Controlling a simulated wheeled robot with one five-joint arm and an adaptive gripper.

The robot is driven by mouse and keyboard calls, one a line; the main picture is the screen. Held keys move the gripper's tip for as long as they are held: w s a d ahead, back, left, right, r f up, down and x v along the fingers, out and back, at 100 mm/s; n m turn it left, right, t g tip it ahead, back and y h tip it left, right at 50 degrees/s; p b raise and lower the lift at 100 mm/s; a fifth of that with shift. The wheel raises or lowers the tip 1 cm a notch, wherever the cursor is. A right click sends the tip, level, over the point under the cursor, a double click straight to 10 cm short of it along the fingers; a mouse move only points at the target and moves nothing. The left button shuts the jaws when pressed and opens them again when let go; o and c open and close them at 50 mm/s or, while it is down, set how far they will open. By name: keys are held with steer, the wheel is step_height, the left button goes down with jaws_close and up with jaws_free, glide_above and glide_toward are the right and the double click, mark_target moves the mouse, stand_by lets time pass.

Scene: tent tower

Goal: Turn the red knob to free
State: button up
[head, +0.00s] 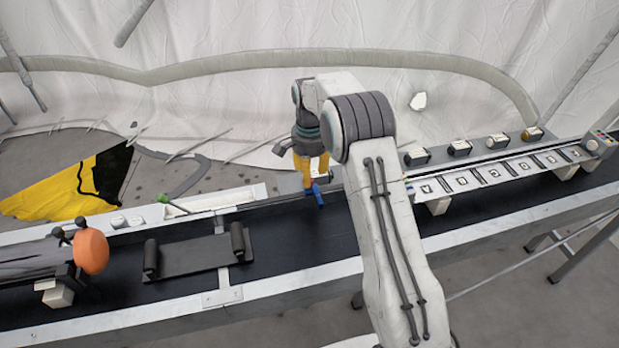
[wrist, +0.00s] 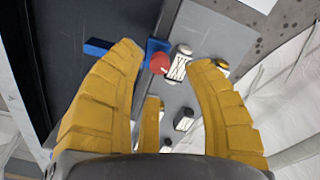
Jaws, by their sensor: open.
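The red knob (wrist: 160,63) shows in the wrist view, small and rounded, beside a blue part (wrist: 155,46) on a grey panel (wrist: 205,35). It lies between the tips of my yellow fingers as seen there, closer to the left one. My gripper (wrist: 164,58) is open, with nothing between its fingers; I cannot tell how far it is above the knob. A black-and-white marked label (wrist: 178,68) sits just right of the knob. In the head view my gripper (head: 312,166) points down over the back edge of the bench, and the knob cannot be made out.
A blue bar (head: 318,193) lies by my gripper on the dark bench (head: 300,240). A strip of marked plates (head: 500,172) with several small blocks behind it stands on the right. A green-tipped lever (head: 172,204) and an orange disc (head: 91,250) are on the left.

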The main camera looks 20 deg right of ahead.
step_height(320, 180, up, 9)
steer(key=shift+r, duration=0.15)
stand_by(0.4)
steer(key=f+b, duration=0.1)
steer(key=f, duration=0.1)
steer(key=f+b, duration=0.1)
steer(key=shift+s+f+b, duration=0.3)
steer(key=n, duration=0.3)
steer(key=shift+f, duration=0.3)
steer(key=n, duration=0.6)
steer(key=shift+f, duration=0.2)
steer(key=n, duration=0.3)
steer(key=shift+w+n, duration=0.15)
steer(key=shift+n, duration=0.25)
steer(key=n, duration=0.5)
steer(key=shift+w+f, duration=0.1)
steer(key=shift+w, duration=0.05)
steer(key=shift+f+p, duration=0.4)
steer(key=shift+f, duration=3.25)
